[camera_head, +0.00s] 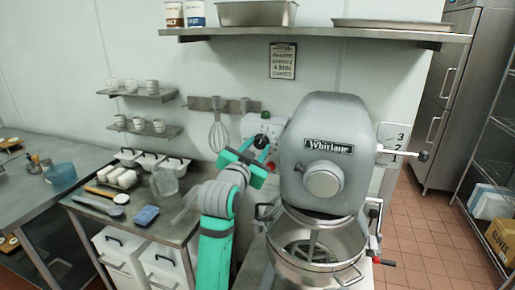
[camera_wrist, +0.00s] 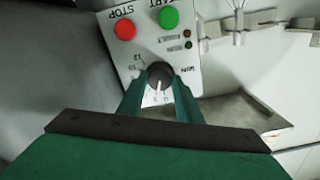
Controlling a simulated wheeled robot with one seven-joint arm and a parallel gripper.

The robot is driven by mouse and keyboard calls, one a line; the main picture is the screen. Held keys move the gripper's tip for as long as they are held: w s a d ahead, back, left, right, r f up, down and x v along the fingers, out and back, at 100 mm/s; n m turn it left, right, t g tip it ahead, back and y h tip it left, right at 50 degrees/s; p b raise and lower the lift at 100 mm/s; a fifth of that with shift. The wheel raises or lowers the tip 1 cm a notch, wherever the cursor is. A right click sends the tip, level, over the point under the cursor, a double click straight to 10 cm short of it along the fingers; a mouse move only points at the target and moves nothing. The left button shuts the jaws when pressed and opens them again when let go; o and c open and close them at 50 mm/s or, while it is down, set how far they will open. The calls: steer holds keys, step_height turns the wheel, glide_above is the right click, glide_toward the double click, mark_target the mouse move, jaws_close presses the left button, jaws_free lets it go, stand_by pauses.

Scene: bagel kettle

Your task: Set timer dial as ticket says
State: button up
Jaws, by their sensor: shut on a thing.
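The timer dial (camera_wrist: 159,75) is a dark round knob with a pale pointer line, on a white control box (camera_wrist: 148,45) that appears upside down in the wrist view. Numbers ring the dial, too small to read surely. My gripper (camera_wrist: 160,88) is shut on the dial, one green finger on each side. In the head view my gripper (camera_head: 256,152) reaches the control box (camera_head: 262,124) on the wall, and hides the dial. The ticket may be the framed sign (camera_head: 283,61) above; its words are too small to read surely.
A green START button (camera_wrist: 168,18) and a red STOP button (camera_wrist: 124,29) sit close to the dial. The large grey mixer (camera_head: 325,150) stands just right of my arm. A whisk (camera_head: 218,132) hangs to the left.

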steer(key=m, duration=0.4)
steer(key=shift+m, duration=0.4)
stand_by(0.4)
steer(key=o, duration=1.1)
steer(key=shift+c, duration=0.2)
steer(key=shift+s, duration=0.1)
steer(key=v, duration=1)
steer(key=shift+s, duration=0.35)
steer(key=shift+a, duration=0.1)
